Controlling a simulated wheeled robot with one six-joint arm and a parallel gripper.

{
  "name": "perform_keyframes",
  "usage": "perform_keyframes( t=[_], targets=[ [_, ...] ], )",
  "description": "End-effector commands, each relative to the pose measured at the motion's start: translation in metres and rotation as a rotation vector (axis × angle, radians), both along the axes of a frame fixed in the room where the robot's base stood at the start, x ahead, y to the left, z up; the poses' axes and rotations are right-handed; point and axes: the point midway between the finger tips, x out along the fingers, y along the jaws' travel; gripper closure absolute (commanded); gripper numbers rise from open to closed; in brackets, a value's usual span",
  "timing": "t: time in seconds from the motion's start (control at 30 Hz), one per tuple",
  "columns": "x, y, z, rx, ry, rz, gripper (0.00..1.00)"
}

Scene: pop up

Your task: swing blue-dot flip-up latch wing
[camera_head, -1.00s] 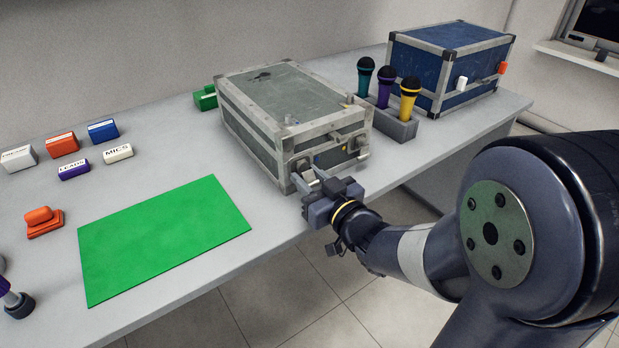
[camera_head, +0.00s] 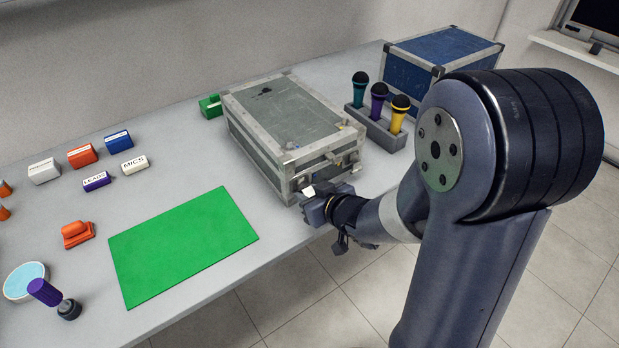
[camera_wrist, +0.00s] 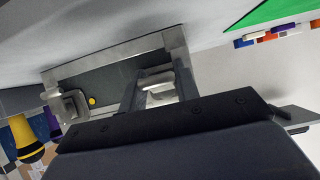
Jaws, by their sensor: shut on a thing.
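The grey-green flight case (camera_head: 285,118) stands on the table with its latched front toward me. My gripper (camera_wrist: 158,88) is at that front, shut on a pale metal latch wing (camera_wrist: 160,97), which shows between its dark fingers in the wrist view. The wing's exact tilt is hard to tell. A second latch (camera_wrist: 68,106) sits apart at the left in the wrist view, with a yellow dot (camera_wrist: 92,101) near it. In the head view, my gripper (camera_head: 312,192) is at the case's lower front edge.
A microphone holder (camera_head: 378,130) with several microphones stands right of the case, before a blue case (camera_head: 425,62). A green mat (camera_head: 183,245) lies left. Small labelled blocks (camera_head: 82,156) and an orange stamp-like piece (camera_head: 77,233) are farther left. The table edge is close below my gripper.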

Motion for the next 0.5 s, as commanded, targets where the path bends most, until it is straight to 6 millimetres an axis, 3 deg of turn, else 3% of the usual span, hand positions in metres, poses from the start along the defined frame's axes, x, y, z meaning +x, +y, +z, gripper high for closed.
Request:
perform_keyframes(
  t=[0.03,0.5],
  targets=[
    [-0.0005,0.0002,0.0093,-0.016,0.026,0.002,0.93],
    [-0.0020,-0.0007,0.0131,-0.150,0.232,0.001,0.93]
  ],
)
